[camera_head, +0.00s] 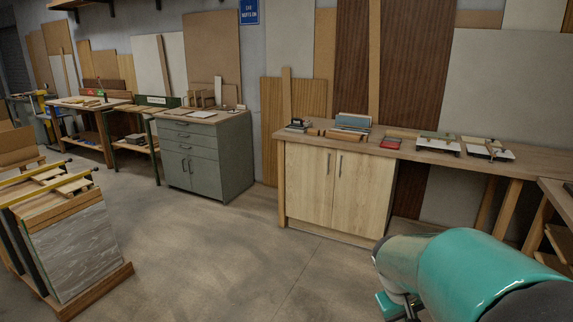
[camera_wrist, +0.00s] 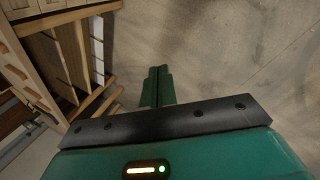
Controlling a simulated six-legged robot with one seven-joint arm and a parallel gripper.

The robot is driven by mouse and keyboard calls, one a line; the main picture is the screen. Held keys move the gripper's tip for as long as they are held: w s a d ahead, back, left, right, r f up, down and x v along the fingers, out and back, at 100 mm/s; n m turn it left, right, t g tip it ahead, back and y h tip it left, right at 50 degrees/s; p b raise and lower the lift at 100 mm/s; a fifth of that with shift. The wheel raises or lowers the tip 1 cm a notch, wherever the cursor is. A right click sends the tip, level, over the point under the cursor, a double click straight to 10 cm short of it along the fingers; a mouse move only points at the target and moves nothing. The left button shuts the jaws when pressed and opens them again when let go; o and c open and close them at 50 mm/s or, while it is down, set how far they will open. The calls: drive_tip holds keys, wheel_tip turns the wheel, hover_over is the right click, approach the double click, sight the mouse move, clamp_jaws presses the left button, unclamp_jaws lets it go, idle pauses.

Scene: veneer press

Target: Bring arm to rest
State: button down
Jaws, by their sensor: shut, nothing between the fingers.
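My gripper (camera_wrist: 157,86) shows in the wrist view with its two green fingers together and nothing between them. It points over the bare concrete floor (camera_wrist: 210,50). In the head view, part of my teal arm reaches in at the lower right, in front of the workbench (camera_head: 460,154). The fingers cannot be made out clearly there.
The workbench with a pale wooden cabinet (camera_head: 325,185) stands along the wall. A grey drawer cabinet (camera_head: 205,160) is left of it. A rack of upright panels (camera_head: 75,250) stands at the lower left. A wooden frame (camera_wrist: 70,60) is left of my gripper. The middle floor (camera_head: 220,250) is clear.

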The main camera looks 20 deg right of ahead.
drive_tip(key=s+a+r+t+y, duration=0.1)
drive_tip(key=s+a+r+t, duration=0.1)
drive_tip(key=a, duration=0.5)
drive_tip(key=s+a+r+n+t+y, duration=0.1)
drive_tip(key=s+a+r+t+y, duration=0.1)
drive_tip(key=a+r, duration=0.3)
drive_tip(key=s+a+r+t+y, duration=0.1)
drive_tip(key=a+r, duration=0.3)
drive_tip(key=a, duration=0.7)
drive_tip(key=shift+s+t, duration=0.6)
